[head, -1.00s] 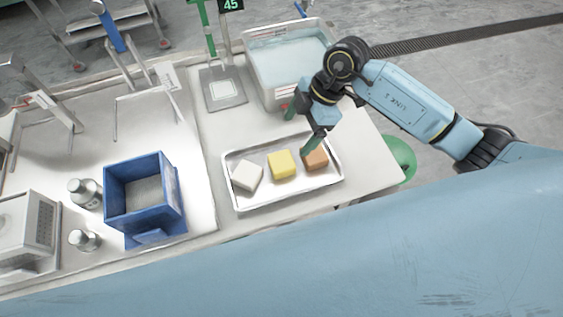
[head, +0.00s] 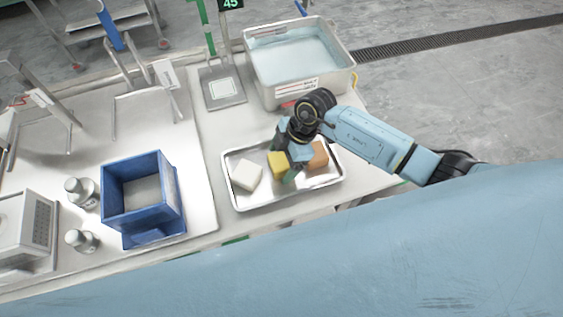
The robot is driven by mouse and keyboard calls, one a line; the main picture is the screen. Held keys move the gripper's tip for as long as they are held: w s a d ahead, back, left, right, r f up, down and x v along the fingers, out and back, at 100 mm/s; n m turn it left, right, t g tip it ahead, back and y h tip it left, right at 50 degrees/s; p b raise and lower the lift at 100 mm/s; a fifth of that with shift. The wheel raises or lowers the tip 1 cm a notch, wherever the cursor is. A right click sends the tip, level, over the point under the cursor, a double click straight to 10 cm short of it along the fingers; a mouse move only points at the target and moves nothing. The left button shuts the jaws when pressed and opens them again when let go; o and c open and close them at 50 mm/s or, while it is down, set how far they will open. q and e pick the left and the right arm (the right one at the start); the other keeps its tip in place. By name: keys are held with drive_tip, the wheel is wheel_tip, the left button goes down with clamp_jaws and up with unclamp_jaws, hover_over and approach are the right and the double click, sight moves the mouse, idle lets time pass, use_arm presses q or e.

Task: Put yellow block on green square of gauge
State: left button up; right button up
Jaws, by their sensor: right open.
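The yellow block (head: 277,164) sits in the metal tray (head: 240,204), between a white block (head: 246,176) and a brown block (head: 317,154). My right gripper (head: 285,168) is open and low over the tray at the yellow block, and it hides the block's right part. I cannot tell whether the fingers touch it. The gauge (head: 223,87) is a grey plate with a pale square outlined in its middle, behind the tray. A green post and a sign reading 45 (head: 231,4) stand behind it. My left gripper is not in view.
A clear bin (head: 300,62) of pale blue content stands behind my right arm, right of the gauge. A blue box (head: 144,196) and two metal bottles (head: 82,191) are on the left. The table between tray and gauge is clear.

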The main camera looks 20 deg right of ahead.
drive_tip(key=shift+f, duration=0.1)
drive_tip(key=shift+c, duration=0.3)
drive_tip(key=c, duration=1.2)
